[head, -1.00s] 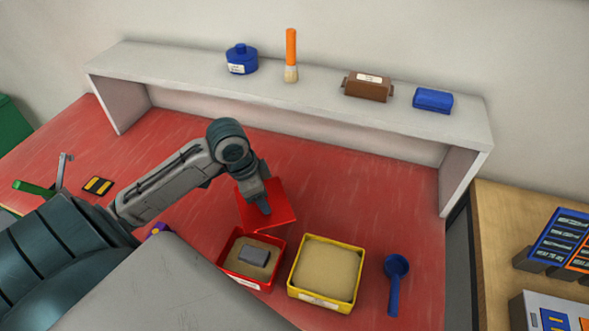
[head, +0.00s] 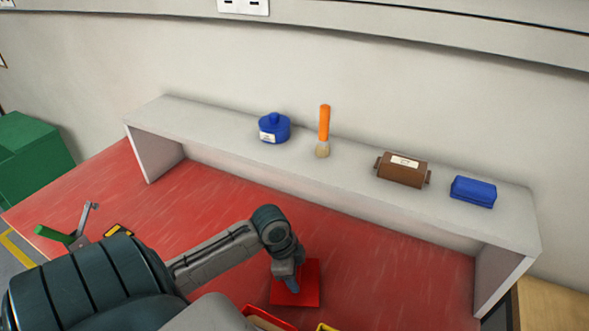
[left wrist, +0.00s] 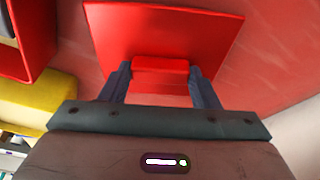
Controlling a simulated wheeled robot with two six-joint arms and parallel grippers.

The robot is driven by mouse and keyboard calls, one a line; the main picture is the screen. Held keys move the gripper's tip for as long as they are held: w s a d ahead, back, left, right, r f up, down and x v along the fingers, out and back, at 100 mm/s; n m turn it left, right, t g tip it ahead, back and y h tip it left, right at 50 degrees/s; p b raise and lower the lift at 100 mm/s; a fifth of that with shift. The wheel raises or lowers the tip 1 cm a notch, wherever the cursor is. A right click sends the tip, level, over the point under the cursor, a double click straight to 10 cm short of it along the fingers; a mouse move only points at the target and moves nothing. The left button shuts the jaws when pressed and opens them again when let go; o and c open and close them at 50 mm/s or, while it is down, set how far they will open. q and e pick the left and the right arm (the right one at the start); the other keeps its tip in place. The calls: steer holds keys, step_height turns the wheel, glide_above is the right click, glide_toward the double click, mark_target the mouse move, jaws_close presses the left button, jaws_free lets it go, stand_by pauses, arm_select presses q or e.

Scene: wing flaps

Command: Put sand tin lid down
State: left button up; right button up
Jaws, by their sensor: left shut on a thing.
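The red sand tin lid (head: 309,284) is a flat square plate with a raised red block as its grip, seen best in the left wrist view (left wrist: 165,28). My left gripper (head: 291,283) is shut on this block (left wrist: 160,66), with one finger on each side. The lid is over or on the red tabletop, behind the tins; I cannot tell whether it touches. The red sand tin (head: 268,319) is mostly cut off at the bottom of the head view, and its wall shows in the left wrist view (left wrist: 45,45). My right gripper is not in view.
A pale shelf (head: 345,185) spans the back of the red table. On it stand a blue pot (head: 274,128), an orange brush (head: 324,128), a brown box (head: 403,170) and a blue box (head: 473,191). A yellow tin (left wrist: 48,103) is beside the red tin. Red tabletop (head: 400,275) right of the lid is clear.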

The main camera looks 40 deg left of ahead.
arm_select(q)
steer(key=shift+f, duration=0.55)
steer(key=shift+s+d+f, duration=0.1)
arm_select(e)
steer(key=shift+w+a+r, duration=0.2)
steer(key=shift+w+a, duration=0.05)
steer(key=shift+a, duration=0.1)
arm_select(q)
steer(key=shift+f, duration=0.15)
steer(key=o, duration=1)
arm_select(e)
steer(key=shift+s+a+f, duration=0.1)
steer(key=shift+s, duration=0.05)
